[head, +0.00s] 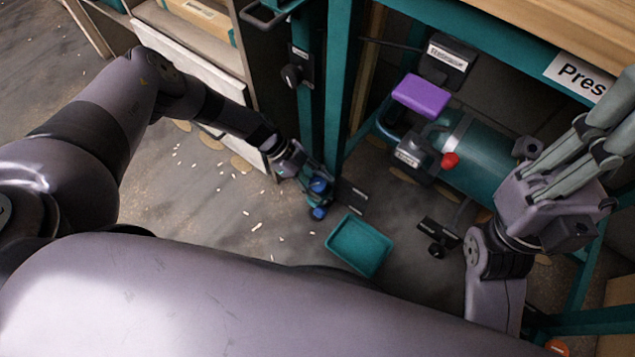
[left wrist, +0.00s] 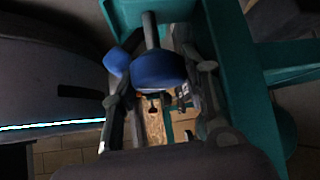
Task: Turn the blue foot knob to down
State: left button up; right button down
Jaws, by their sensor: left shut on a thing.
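The blue foot knob (head: 319,186) is low at the front of a teal post in the head view, with rounded blue ends. In the left wrist view the blue knob (left wrist: 158,69) is large between the fingers, with a dark shaft above it and a second blue lobe to its left. My left gripper (head: 309,181) reaches down to the knob and is shut on it; the exact contact is partly hidden. My right gripper (head: 575,150) is at the right, in front of the machine, with its fingers apart and nothing visible between them.
A teal tray (head: 360,245) lies on the floor right of the knob. A teal machine (head: 470,150) with a purple block (head: 421,96) and red button (head: 450,160) stands under the wooden bench (head: 560,30). A shelf (head: 205,50) stands left. White scraps litter the floor.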

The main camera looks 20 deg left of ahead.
pick_arm(q)
jog(key=o, duration=1.1)
jog(key=shift+a, duration=0.15)
